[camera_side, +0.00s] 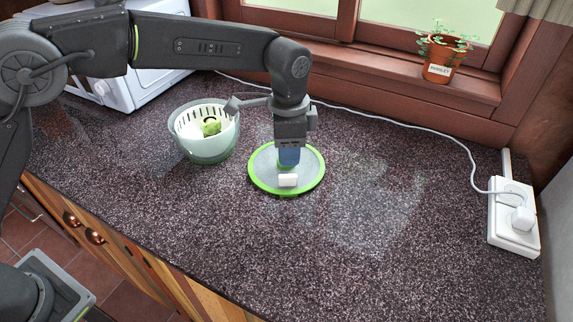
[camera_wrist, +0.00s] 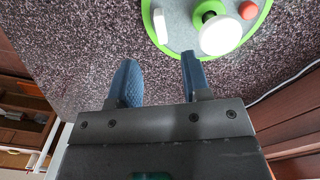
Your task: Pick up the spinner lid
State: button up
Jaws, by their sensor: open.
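The spinner lid (camera_side: 308,160) is a grey disc with a bright green rim, lying flat on the dark speckled counter. A white block-like part (camera_side: 288,180) shows on its front. In the wrist view the lid (camera_wrist: 178,35) is at the top, cut off by the frame, with a green and white knob (camera_wrist: 220,34), a red button (camera_wrist: 248,10) and a white bar (camera_wrist: 160,25). My gripper (camera_side: 289,156) is over the lid in the side view, fingers pointing down and hiding part of it. In the wrist view my gripper (camera_wrist: 160,72) is open with nothing between its blue fingers.
A pale green bowl with a white basket (camera_side: 207,143) holding something green stands left of the lid. A white appliance (camera_side: 130,80) is behind it. A white cable (camera_side: 400,125) runs along the back to a socket block (camera_side: 513,225). The counter right of the lid is clear.

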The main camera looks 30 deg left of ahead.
aim_at(289, 175)
jog(key=shift+w+f, duration=0.1)
jog(key=shift+f, duration=3.75)
grip_shut()
